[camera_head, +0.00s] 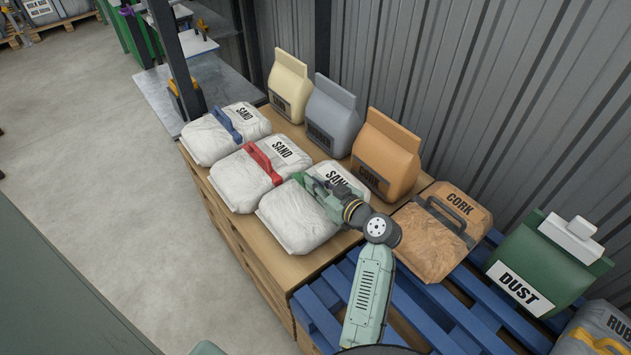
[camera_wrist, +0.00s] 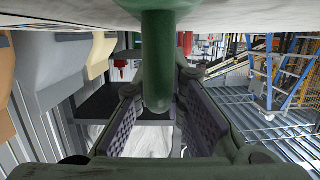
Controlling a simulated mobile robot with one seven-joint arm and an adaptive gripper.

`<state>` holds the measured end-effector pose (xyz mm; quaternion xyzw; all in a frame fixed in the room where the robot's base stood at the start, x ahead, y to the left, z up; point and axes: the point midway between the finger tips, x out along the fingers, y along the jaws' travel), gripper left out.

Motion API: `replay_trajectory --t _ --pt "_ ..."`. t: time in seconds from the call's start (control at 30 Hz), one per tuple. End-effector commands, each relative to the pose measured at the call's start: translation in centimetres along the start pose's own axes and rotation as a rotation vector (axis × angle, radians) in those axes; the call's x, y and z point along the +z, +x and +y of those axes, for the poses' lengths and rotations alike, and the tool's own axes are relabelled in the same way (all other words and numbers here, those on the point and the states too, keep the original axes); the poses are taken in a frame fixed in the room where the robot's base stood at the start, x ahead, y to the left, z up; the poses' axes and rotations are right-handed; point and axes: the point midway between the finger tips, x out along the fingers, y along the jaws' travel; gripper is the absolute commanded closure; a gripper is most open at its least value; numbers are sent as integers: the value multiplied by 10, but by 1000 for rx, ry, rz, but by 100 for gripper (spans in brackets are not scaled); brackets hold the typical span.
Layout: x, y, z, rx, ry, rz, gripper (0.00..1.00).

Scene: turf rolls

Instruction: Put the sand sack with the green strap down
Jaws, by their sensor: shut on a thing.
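The sand sack with the green strap (camera_head: 290,222) is white with a black SAND label, at the right end of a row of white sacks. My gripper (camera_head: 312,186) is over its middle, shut on the green strap (camera_wrist: 158,50), and partly hides the label. In the wrist view the strap runs between the two padded fingers of my gripper (camera_wrist: 158,88), and the white sack body fills the top edge. The sack is at the wooden stack (camera_head: 330,252); I cannot tell whether its underside touches the wood.
Sand sacks with a red strap (camera_head: 263,162) and a blue strap (camera_head: 228,124) lie to the left. Cream (camera_head: 288,84), grey (camera_head: 330,112) and orange (camera_head: 386,152) bags stand behind. A cork sack (camera_head: 430,240) and green dust bag (camera_head: 530,262) are right, by blue pallet slats (camera_head: 322,312).

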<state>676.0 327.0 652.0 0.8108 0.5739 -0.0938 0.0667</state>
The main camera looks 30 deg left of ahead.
Motion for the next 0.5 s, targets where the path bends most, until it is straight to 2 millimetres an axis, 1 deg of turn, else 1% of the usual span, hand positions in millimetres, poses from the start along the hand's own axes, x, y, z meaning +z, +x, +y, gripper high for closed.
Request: replay_trajectory --t 0.07,0.3,0.5 --pt "3 0 0 -1 3 -5 86" --pt "2 0 0 0 2 -3 70" --pt "1 0 0 0 2 -3 69"
